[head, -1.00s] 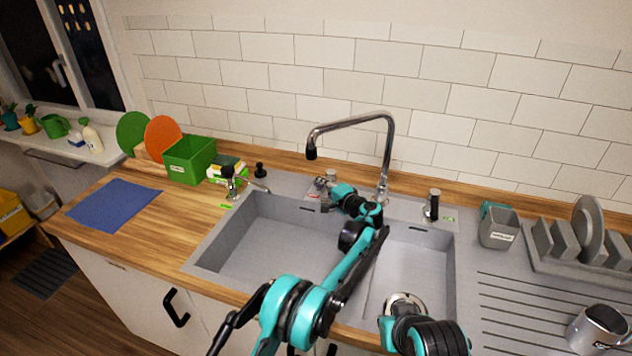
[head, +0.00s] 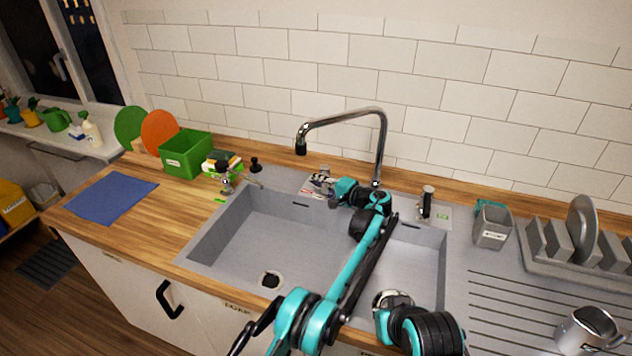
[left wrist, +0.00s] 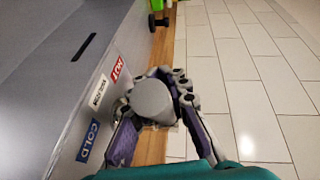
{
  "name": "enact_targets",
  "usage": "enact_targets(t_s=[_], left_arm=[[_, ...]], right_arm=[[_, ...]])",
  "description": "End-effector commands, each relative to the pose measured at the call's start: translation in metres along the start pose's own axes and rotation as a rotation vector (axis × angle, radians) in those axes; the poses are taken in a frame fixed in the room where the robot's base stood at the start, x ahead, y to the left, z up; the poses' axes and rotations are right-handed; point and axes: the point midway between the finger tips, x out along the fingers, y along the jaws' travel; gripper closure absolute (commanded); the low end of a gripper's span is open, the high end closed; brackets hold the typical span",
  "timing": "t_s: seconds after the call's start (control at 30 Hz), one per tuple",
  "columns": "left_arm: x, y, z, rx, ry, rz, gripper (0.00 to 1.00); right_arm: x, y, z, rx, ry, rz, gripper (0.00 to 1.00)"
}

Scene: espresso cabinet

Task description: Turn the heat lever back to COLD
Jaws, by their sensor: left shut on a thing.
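The heat lever (left wrist: 152,100) shows in the left wrist view as a round grey knob at the back of the sink, by the wooden strip. A blue COLD label (left wrist: 88,141), a white label (left wrist: 98,91) and a red HOT label (left wrist: 117,70) lie beside it. My left gripper (left wrist: 155,102) is shut on the lever, with fingers on both sides of it. In the head view my left gripper (head: 324,184) is at the sink's back rim, left of the faucet. The lever's pointing direction is hidden by the fingers.
The tall faucet (head: 380,150) stands just right of my left gripper. A green box (head: 187,157) stands left. My left forearm crosses above the sink (head: 235,245).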

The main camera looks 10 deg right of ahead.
Motion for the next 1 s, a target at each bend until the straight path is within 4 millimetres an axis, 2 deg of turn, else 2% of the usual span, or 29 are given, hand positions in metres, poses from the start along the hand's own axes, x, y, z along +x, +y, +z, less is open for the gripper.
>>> enact_targets(t_s=[0.1,0.13,0.2,0.6,1.0], left_arm=[[0.000,0.000,0.000,0.000,0.002,0.000,1.00],[0.000,0.000,-0.001,0.000,0.002,0.000,0.78],[0.000,0.000,0.000,0.000,0.002,0.000,0.60],[-0.003,0.000,-0.001,0.000,0.002,0.000,0.60],[-0.064,0.000,-0.001,0.000,0.003,0.000,0.60]], right_arm=[[0.000,0.000,0.000,0.000,0.000,0.000,1.00],[0.000,0.000,0.000,0.000,0.000,0.000,1.00],[0.000,0.000,0.000,0.000,0.000,0.000,1.00],[0.000,0.000,0.000,0.000,0.000,0.000,1.00],[0.000,0.000,0.000,0.000,0.000,0.000,1.00]])
